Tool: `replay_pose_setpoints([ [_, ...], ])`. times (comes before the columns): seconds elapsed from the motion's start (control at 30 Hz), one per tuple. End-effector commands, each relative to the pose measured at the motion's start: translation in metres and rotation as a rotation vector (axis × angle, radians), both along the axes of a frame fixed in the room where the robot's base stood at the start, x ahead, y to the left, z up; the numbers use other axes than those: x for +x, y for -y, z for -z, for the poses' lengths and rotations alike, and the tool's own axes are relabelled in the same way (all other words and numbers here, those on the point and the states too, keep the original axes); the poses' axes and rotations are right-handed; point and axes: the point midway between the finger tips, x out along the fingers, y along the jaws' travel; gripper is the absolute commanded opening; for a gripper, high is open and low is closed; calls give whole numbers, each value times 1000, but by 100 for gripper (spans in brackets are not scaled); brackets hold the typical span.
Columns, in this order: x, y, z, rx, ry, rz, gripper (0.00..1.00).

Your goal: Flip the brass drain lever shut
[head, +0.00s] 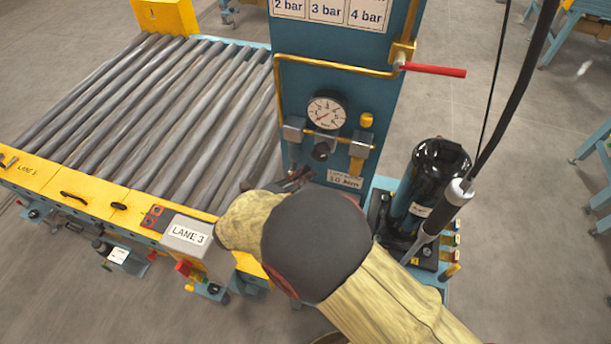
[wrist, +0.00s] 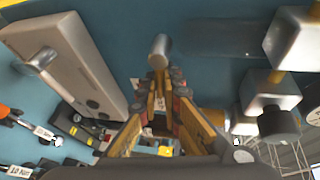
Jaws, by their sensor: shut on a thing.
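My gripper (wrist: 164,84) is in the middle of the wrist view, its two fingers converging near the blue panel. The fingertips are shut on a narrow brass piece, the drain lever (wrist: 159,63), just below a grey cylindrical fitting (wrist: 160,45). Most of the lever is hidden between the fingers, so I cannot tell its angle. In the head view my gripper (head: 293,180) is at the lower left of the blue panel (head: 345,88), partly covered by my arm. The lever cannot be made out there.
A pressure gauge (head: 326,112) and brass piping sit on the panel above my gripper. A red-handled lever (head: 432,70) sticks out at upper right. A black cylinder (head: 435,182) stands right of my arm. A roller conveyor (head: 150,105) with a Lane 3 box (head: 187,235) lies left.

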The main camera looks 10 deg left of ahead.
Motion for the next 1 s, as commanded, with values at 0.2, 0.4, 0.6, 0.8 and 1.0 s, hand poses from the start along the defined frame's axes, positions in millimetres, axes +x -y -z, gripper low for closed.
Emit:
replay_pose_setpoints([
  [0.2, 0, 0, -5, -90, -8, -1, 0],
  [0.4, 0, 0, -5, -120, -10, 0, 0],
  [0.6, 0, 0, -5, -119, -9, 0, 10],
  [0.8, 0, 0, -5, -119, -9, 0, 22],
  [1.0, 0, 0, -5, -118, -9, 0, 24],
])
